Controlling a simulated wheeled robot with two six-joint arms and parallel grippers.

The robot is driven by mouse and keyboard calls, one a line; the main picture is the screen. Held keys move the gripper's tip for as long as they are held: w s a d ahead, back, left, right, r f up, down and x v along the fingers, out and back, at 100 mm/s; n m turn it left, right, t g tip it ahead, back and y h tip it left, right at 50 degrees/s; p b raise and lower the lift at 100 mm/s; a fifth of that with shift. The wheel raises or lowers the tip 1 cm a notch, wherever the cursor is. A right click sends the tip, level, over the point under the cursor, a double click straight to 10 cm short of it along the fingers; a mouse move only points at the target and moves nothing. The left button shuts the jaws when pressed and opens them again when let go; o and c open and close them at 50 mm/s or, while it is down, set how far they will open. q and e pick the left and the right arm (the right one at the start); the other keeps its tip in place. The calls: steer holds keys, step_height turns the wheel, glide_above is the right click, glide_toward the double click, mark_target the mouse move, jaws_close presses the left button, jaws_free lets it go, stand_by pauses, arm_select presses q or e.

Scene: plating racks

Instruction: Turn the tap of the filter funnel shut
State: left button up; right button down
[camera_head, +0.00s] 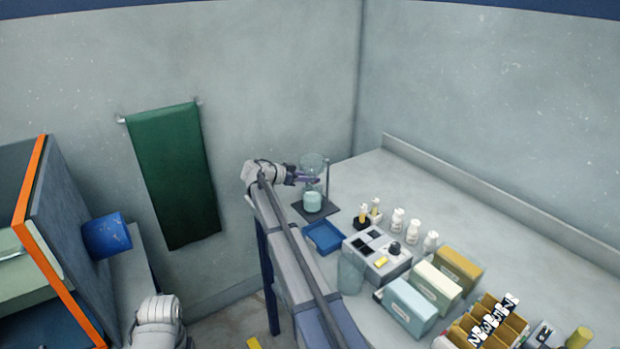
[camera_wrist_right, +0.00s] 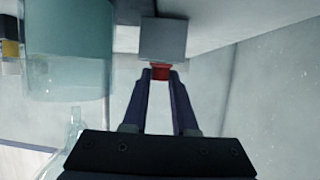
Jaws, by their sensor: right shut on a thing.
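The filter funnel (camera_head: 313,163) is a clear glass vessel on a stand (camera_head: 317,211) at the far left corner of the bench. A beaker (camera_head: 313,201) with pale teal contents stands below it. My right gripper (camera_head: 299,178) reaches in from the left beside the funnel. In the right wrist view, my right gripper (camera_wrist_right: 160,78) is shut on the small red tap handle (camera_wrist_right: 160,71), below a grey block (camera_wrist_right: 163,38). A clear vessel with teal liquid (camera_wrist_right: 68,60) fills the left of that view. The tap is too small to make out in the head view. My left gripper is not seen.
A blue tray (camera_head: 323,238) lies just in front of the stand. A grey instrument (camera_head: 377,259), several white bottles (camera_head: 398,220) and boxes (camera_head: 410,305) stand nearer and to the right. The bench towards the back wall is clear. A green towel (camera_head: 174,175) hangs at left.

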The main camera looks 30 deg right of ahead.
steer(key=shift+s+n+t, duration=0.35)
steer(key=shift+n+t, duration=0.45)
steer(key=shift+t, duration=0.1)
steer(key=shift+w+n+t, duration=0.2)
steer(key=shift+n+t, duration=0.2)
steer(key=shift+t, duration=0.1)
steer(key=c, duration=0.7)
jaws_free()
steer(key=p+v, duration=0.3)
steer(key=v, duration=0.4)
steer(key=shift+r, duration=0.25)
steer(key=shift+s+a, duration=0.1)
steer(key=shift+a, duration=0.15)
